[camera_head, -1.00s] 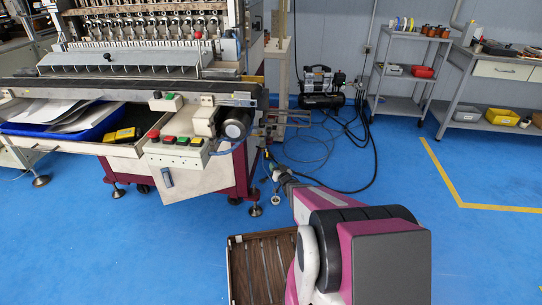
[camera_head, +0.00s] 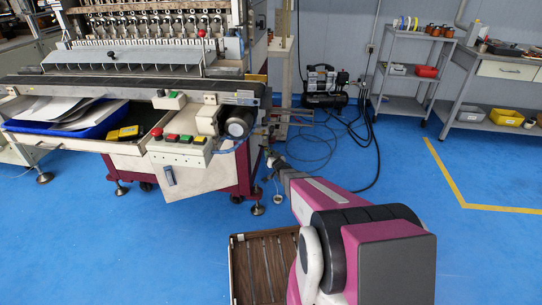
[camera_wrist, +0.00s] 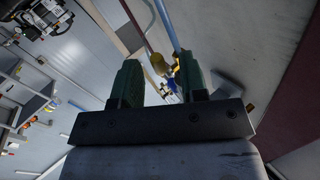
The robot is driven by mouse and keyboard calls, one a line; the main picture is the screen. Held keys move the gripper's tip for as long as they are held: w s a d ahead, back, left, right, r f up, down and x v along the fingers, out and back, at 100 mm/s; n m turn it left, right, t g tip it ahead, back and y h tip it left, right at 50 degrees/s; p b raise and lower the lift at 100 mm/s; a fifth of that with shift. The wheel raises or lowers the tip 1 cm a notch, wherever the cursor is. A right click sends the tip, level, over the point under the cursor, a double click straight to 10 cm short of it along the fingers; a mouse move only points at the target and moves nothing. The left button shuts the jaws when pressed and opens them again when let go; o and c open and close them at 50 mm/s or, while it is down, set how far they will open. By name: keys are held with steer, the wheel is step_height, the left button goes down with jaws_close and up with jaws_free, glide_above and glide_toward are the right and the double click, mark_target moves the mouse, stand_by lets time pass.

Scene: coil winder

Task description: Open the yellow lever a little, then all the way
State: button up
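The yellow lever (camera_wrist: 157,64) shows in the wrist view just beyond my gripper, between the lines of the two fingers, at the lower end of a blue hose (camera_wrist: 166,24). My gripper (camera_wrist: 160,82) has two dark green fingers set wide apart, with nothing held between them. I cannot tell whether a finger touches the lever. In the head view my gripper (camera_head: 273,160) is small, low beside the right end of the winding machine (camera_head: 205,165). The lever is too small to make out there.
A black compressor (camera_head: 323,88) stands behind, with hoses and cables on the blue floor. A grey shelf cart (camera_head: 405,75) and a workbench (camera_head: 500,68) are at the right. The floor right of my arm is clear.

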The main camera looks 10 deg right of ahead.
jaws_close()
steer(key=shift+f, duration=0.1)
steer(key=shift+w+d+f+n+t+y, duration=0.1)
steer(key=shift+w+n+t+y, duration=0.15)
steer(key=shift+n+t, duration=0.35)
steer(key=shift+w+d+f+n+t+y, duration=0.15)
steer(key=shift+n+t+y, duration=0.15)
steer(key=shift+n+t, duration=0.25)
steer(key=shift+w+a+f+n+t+y, duration=0.2)
steer(key=shift+n+t, duration=0.25)
steer(key=shift+t, duration=0.3)
steer(key=shift+s+d+r, duration=0.1)
steer(key=shift+d+r, duration=0.05)
jaws_free()
steer(key=shift+s+r, duration=0.1)
